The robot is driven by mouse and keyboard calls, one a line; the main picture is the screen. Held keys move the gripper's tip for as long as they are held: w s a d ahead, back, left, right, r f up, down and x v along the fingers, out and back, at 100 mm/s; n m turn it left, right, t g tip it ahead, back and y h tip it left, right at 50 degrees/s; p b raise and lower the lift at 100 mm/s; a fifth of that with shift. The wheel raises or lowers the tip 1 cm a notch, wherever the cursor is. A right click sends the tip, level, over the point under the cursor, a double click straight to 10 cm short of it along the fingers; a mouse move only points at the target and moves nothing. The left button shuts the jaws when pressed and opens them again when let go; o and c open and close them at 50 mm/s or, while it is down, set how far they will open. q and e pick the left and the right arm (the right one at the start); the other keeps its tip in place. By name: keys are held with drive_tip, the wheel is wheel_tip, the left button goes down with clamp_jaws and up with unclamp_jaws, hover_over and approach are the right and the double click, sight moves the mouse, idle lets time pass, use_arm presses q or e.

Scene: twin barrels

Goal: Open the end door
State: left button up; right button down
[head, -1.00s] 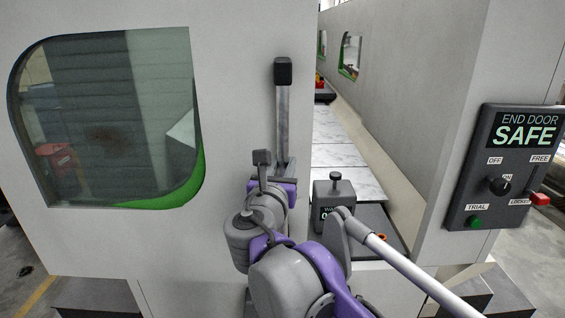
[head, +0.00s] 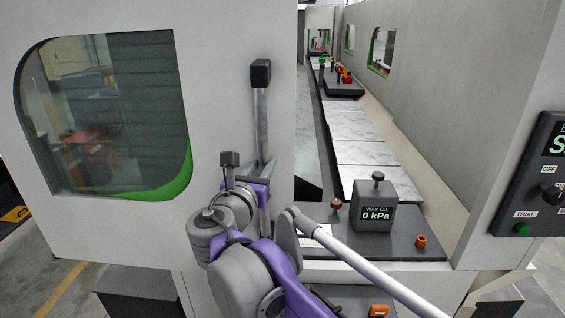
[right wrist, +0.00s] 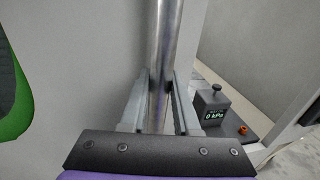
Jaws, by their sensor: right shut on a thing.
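The end door (head: 110,235) is a pale grey panel with a dark rounded window (head: 110,115) edged in green. It stands partly open, with a wide gap to its right. Its upright metal bar handle (head: 262,120) with a black top cap is near its right edge. My right gripper (head: 262,168) is shut around the lower part of the bar. The right wrist view also shows the bar (right wrist: 165,40) between the two fingers of my right gripper (right wrist: 160,85). A dark control panel (head: 535,185) is cut off at the right edge. My left gripper is out of view.
Through the gap, a grey box (head: 373,208) reading "WAY OIL 0 kPa" stands on a dark ledge (head: 400,247) with orange knobs (head: 421,241). Pale slabs (head: 360,150) run back along a long grey wall (head: 450,100). Floor shows at lower left.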

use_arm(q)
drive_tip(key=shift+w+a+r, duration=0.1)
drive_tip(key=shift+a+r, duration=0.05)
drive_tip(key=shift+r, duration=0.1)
use_arm(e)
drive_tip(key=a, duration=0.2)
drive_tip(key=shift+a, duration=0.4)
drive_tip(key=c, duration=0.7)
unclamp_jaws()
drive_tip(key=shift+d, duration=0.1)
drive_tip(key=shift+o, duration=0.2)
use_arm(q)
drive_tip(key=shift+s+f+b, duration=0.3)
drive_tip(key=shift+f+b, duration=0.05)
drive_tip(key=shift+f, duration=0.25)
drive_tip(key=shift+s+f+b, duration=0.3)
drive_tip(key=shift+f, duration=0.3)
use_arm(e)
drive_tip(key=s+a, duration=0.1)
drive_tip(key=s, duration=0.9)
drive_tip(key=shift+s+a, duration=0.35)
drive_tip(key=shift+a, duration=0.05)
